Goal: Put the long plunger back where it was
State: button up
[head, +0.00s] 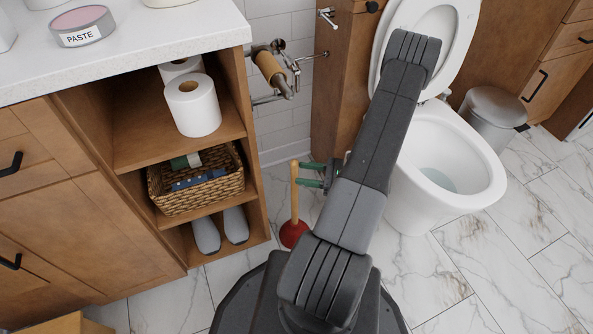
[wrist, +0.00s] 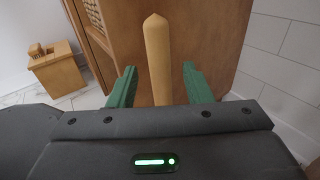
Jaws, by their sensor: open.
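The long plunger (head: 294,205) stands upright on the tiled floor between the vanity and the toilet, with a wooden handle and a red rubber cup (head: 293,234). My gripper (head: 302,174) is at the upper part of the handle, its green fingers pointing left. In the wrist view the handle (wrist: 157,60) rises between the two green fingers of my gripper (wrist: 159,88). There is a gap on each side of the handle, so the fingers are open around or just behind it. The cup is hidden in the wrist view.
The open vanity shelves (head: 255,190) stand close on the left, with a wicker basket (head: 196,180) and grey slippers (head: 220,230). The toilet (head: 440,170) is on the right, and a wooden cabinet (head: 338,75) stands behind. Floor is clear front right.

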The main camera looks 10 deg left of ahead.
jog(key=d+p, duration=0.1)
jog(key=d, duration=0.7)
jog(key=shift+d+r, duration=0.2)
jog(key=shift+r, duration=0.05)
dwell(0.8)
